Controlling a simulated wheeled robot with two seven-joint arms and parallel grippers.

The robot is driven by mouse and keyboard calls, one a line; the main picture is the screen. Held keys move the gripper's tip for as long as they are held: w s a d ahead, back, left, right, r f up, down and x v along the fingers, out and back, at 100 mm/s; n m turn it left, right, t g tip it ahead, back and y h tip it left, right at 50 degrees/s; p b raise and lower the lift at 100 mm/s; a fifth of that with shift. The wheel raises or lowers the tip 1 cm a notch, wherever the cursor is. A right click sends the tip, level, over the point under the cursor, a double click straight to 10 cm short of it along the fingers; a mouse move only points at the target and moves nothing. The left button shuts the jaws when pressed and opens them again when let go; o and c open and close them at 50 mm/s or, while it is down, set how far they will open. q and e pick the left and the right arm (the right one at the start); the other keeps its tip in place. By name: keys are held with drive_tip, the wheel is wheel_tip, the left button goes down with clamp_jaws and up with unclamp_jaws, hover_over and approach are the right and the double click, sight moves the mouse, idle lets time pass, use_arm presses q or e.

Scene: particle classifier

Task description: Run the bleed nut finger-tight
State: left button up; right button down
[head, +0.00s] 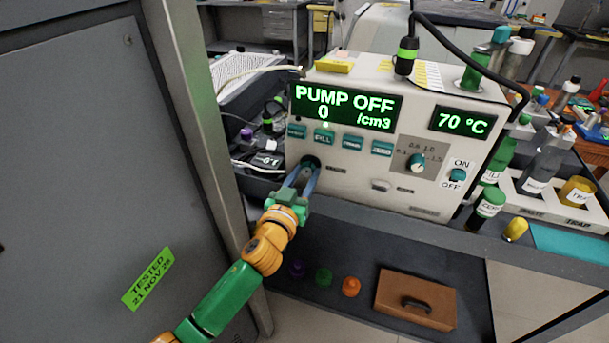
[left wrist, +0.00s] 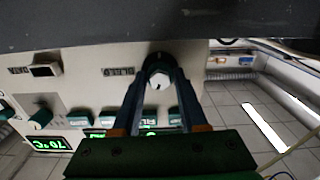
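The bleed nut (head: 310,162) is a small dark round part low on the left of the pale instrument's front panel. In the left wrist view the nut (left wrist: 158,62) is a dark ring around a pale centre, beside a small label. My left gripper (head: 303,177) reaches up to it from below. In the left wrist view the fingertips of my left gripper (left wrist: 159,80) lie on both sides of the nut and appear to touch it. They hide part of its sides, and its thread is not visible. My right gripper is not in view.
The instrument (head: 350,190) reads PUMP OFF, 0 /cm3 and 70 °C. A grey cabinet (head: 80,150) stands close on the left. Purple, green and orange (head: 351,287) caps and a brown case (head: 415,300) lie on the shelf below. Bottles (head: 490,203) crowd the right.

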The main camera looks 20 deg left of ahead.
use_arm(q)
clamp_jaws()
drive_tip(key=shift+m, duration=0.3)
